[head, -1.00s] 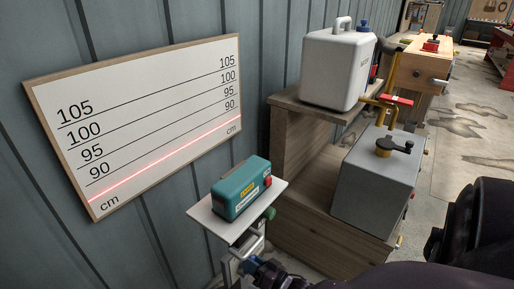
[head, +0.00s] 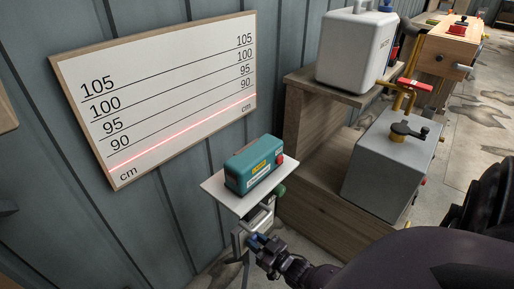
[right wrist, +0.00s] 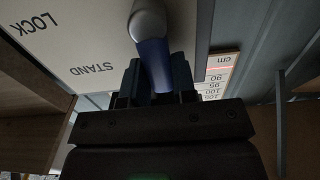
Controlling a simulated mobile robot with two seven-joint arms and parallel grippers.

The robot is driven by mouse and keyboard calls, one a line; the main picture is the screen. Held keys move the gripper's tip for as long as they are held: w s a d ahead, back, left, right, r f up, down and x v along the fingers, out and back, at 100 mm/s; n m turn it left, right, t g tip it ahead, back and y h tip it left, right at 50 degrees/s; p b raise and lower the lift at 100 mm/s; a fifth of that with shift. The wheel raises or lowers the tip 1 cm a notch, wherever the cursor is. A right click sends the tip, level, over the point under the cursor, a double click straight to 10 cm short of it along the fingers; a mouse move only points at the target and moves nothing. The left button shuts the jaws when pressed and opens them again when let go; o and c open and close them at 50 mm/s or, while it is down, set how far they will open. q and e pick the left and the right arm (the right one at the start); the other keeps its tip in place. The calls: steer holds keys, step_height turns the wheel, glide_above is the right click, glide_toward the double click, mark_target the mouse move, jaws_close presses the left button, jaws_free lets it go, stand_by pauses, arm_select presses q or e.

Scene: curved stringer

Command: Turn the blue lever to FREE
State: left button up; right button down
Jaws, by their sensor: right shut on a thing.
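A blue lever (right wrist: 154,62) with a grey rounded end shows in the right wrist view. My right gripper (right wrist: 154,80) is shut on it, with one dark finger on each side. Behind it is a pale plate (right wrist: 90,45) marked LOCK and STAND; I see no FREE mark. In the head view my right gripper (head: 260,244) is at the stand (head: 240,238), just below its small white shelf (head: 219,190). A teal box (head: 254,165) with a red button rests on that shelf. The lever's full angle is hidden by my gripper. My left gripper is not in view.
A white board (head: 170,100) with height lines and a red laser line hangs on the wall behind the stand. To the right, a wooden bench (head: 310,150) bears a white case (head: 355,50) and a grey box (head: 388,170) with a black knob.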

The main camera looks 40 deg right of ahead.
stand_by(0.4)
steer(key=c, duration=0.9)
jaws_free()
steer(key=shift+s, duration=0.1)
steer(key=s, duration=0.7)
steer(key=s+p, duration=0.1)
steer(key=s, duration=0.2)
steer(key=shift+s+d, duration=0.3)
steer(key=shift+d, duration=0.1)
steer(key=shift+f, duration=0.1)
